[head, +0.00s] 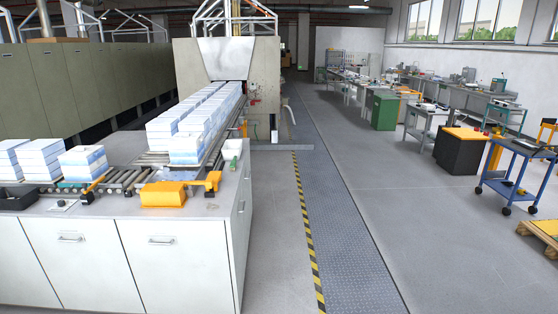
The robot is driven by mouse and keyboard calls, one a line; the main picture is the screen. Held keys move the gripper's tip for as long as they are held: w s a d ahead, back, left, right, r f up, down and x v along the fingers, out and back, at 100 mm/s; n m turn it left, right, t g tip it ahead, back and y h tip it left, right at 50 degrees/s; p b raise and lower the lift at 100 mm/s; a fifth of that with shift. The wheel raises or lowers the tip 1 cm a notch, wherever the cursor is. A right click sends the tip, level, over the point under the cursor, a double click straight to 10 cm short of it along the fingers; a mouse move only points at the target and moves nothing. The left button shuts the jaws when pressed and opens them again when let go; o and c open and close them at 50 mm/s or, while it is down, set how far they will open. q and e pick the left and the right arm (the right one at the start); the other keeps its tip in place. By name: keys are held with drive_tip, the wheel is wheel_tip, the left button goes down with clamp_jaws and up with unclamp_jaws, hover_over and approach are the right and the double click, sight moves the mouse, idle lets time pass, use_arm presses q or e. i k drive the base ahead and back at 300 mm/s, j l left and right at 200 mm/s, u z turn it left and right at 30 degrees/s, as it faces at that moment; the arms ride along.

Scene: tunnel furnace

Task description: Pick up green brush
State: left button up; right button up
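A small green item (233,163) lies at the right edge of the white counter (226,206), just in front of a white bowl (231,148). It may be the green brush, but it is too small to tell its shape. Neither of my grippers shows in the head view.
Stacks of white-blue blocks (186,143) run back to the furnace (247,70). A black tray (17,198) is at the left. The floor right of the counter is clear, with a yellow-black stripe (306,230).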

sight(232, 163)
drive_tip(key=i+u, duration=0.15)
drive_tip(key=i, duration=0.4)
drive_tip(key=i+l+u, duration=0.15)
drive_tip(key=i, duration=0.35)
drive_tip(key=i+l+u, duration=0.15)
drive_tip(key=i, duration=0.35)
drive_tip(key=i+l+u, duration=0.15)
drive_tip(key=i+l, duration=0.15)
drive_tip(key=i, duration=0.2)
drive_tip(key=i+l+u, duration=0.1)
drive_tip(key=u, duration=0.4)
drive_tip(key=i+l+u, duration=0.1)
drive_tip(key=u, duration=0.35)
